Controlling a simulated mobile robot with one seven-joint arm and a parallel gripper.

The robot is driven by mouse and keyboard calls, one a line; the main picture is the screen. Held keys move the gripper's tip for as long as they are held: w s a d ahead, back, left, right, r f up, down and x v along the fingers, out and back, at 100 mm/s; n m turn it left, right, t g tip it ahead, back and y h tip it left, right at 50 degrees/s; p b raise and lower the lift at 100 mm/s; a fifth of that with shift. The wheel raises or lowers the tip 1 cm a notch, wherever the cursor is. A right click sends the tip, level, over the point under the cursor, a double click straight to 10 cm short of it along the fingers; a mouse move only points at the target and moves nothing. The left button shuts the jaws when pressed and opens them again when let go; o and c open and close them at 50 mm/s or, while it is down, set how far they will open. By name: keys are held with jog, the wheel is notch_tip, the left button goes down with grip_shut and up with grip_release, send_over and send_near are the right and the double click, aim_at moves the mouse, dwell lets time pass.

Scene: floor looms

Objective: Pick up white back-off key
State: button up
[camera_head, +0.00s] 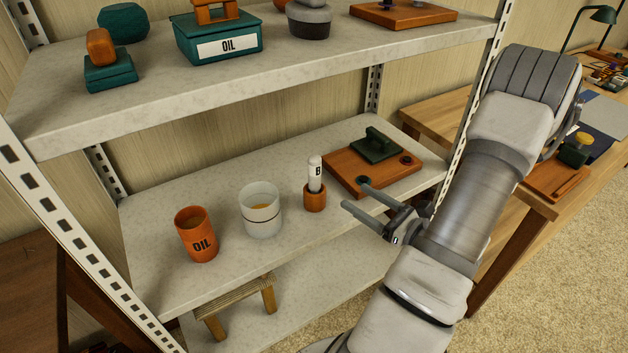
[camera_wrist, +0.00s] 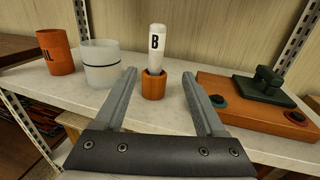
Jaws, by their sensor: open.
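The white back-off key (camera_head: 315,172) carries a black letter B and stands upright in a small orange-brown holder (camera_head: 315,200) on the middle shelf. In the wrist view the key (camera_wrist: 157,48) rises out of the holder (camera_wrist: 153,86), seen between and beyond my fingers. My gripper (camera_head: 354,196) is open and empty, in front of the holder and a little to its right in the head view. In the wrist view my gripper's fingertips (camera_wrist: 159,73) point towards the holder, one on each side of it. The key's lower end is hidden inside the holder.
Left of the holder stand a whitish cup (camera_head: 261,222) and an orange OIL cup (camera_head: 197,246). Right of it lies a wooden board (camera_head: 345,179) with a dark green block (camera_head: 377,146). An upper shelf (camera_head: 130,116) with several items hangs above. A metal post (camera_head: 490,50) stands near my arm.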

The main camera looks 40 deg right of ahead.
aim_at(315, 182)
jog(key=w, duration=0.3)
jog(key=w+a, duration=0.1)
jog(key=w, duration=0.3)
jog(key=w+a, duration=0.1)
jog(key=w, duration=0.3)
jog(key=shift+w+a, duration=0.1)
jog(key=shift+a, duration=0.15)
jog(key=w, duration=0.2)
jog(key=w+a+b, duration=0.1)
jog(key=w, duration=0.2)
jog(key=shift+a, duration=0.2)
grip_shut()
